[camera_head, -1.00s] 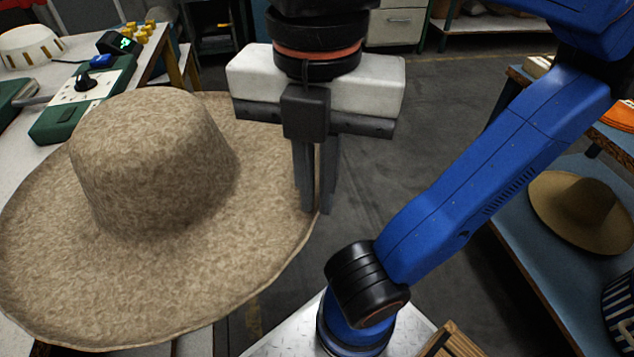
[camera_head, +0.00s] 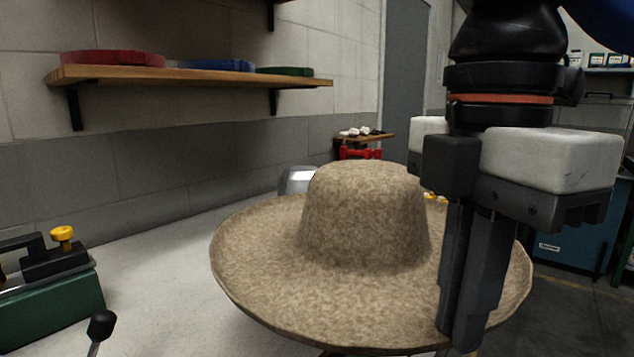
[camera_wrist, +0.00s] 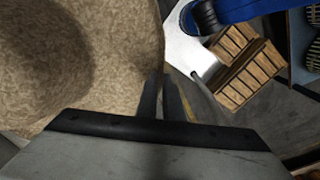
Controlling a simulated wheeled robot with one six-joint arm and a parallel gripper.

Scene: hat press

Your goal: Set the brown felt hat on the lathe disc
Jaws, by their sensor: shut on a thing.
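The brown felt hat (camera_head: 365,215), a mottled light brown with a round crown and wide brim, is upright and roughly level in the head view. My gripper (camera_head: 462,325) points down and is shut on the right edge of its brim. The hat (camera_wrist: 80,60) also fills the left of the wrist view, with my gripper's fingers (camera_wrist: 160,95) at its brim edge. I cannot make out the lathe disc; the hat hides what is beneath it. Whether the hat touches anything below, I cannot tell.
A pale worktop (camera_head: 170,265) runs along the wall behind the hat. A green machine with a yellow knob (camera_head: 50,280) and a black-knobbed lever (camera_head: 101,325) stand at the left. A rounded silver thing (camera_head: 297,181) is behind the hat. A wooden shelf (camera_head: 190,77) hangs above.

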